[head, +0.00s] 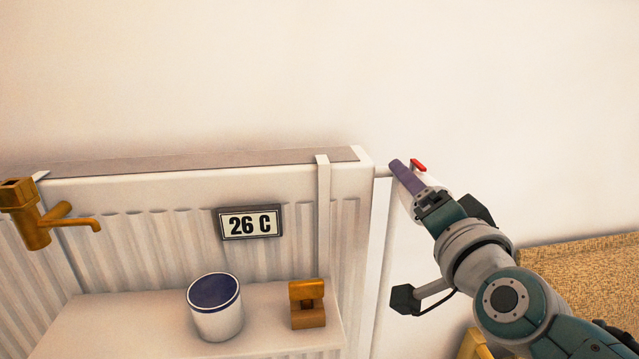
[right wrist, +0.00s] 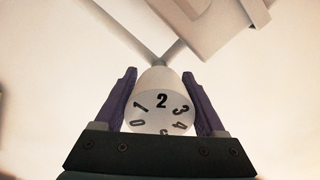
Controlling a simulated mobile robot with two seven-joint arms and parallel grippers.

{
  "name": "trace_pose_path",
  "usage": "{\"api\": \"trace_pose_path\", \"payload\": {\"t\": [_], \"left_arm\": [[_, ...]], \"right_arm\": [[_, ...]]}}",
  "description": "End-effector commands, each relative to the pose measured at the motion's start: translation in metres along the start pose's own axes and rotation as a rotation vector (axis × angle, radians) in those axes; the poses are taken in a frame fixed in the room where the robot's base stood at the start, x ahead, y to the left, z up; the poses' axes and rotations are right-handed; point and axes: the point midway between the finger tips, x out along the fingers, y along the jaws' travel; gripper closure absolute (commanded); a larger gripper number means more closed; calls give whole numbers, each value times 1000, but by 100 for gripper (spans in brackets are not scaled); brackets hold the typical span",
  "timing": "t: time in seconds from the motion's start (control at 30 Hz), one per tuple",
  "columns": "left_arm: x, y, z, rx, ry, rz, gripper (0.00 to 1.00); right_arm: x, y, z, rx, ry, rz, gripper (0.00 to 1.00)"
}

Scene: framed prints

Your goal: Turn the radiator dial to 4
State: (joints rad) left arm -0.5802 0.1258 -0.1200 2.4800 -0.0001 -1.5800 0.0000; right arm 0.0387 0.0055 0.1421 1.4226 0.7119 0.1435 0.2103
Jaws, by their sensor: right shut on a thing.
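The radiator dial (right wrist: 162,98) is a white knob with black numbers on its face, clearest in the right wrist view. The 2 is at the top, with 1 and 0 to the left and 3 and 4 to the right. My right gripper (head: 410,177) has its purple fingers on both sides of the dial; they show in the right wrist view (right wrist: 161,103) too. It is shut on the dial. In the head view the gripper mostly hides the dial, and a small red piece (head: 418,165) shows beside the fingers. My left gripper is not in view.
The white radiator (head: 345,215) carries a 26 C display (head: 250,222). A shelf (head: 265,335) in front holds a white pot with a blue top (head: 216,318) and a wooden block piece (head: 307,305). A brass tap (head: 35,225) is at left. A tan speckled surface (head: 580,270) is at right.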

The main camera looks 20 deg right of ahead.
Motion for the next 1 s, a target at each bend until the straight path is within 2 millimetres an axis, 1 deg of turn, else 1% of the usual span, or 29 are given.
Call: {"api": "trace_pose_path", "payload": {"t": [0.53, 0.57, 0.63, 0.87, 1.0], "left_arm": [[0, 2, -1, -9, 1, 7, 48], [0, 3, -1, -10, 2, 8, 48], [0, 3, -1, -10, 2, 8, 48], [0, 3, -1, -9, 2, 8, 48], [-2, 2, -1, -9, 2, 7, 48]], "right_arm": [[0, -1, 0, 26, 1, -1, 84], [0, -1, 0, 26, 1, -1, 27], [0, -1, 0, 26, 1, -1, 19], [0, 0, 0, 26, 0, -1, 19], [-10, 0, 0, 26, -1, 1, 19]]}}
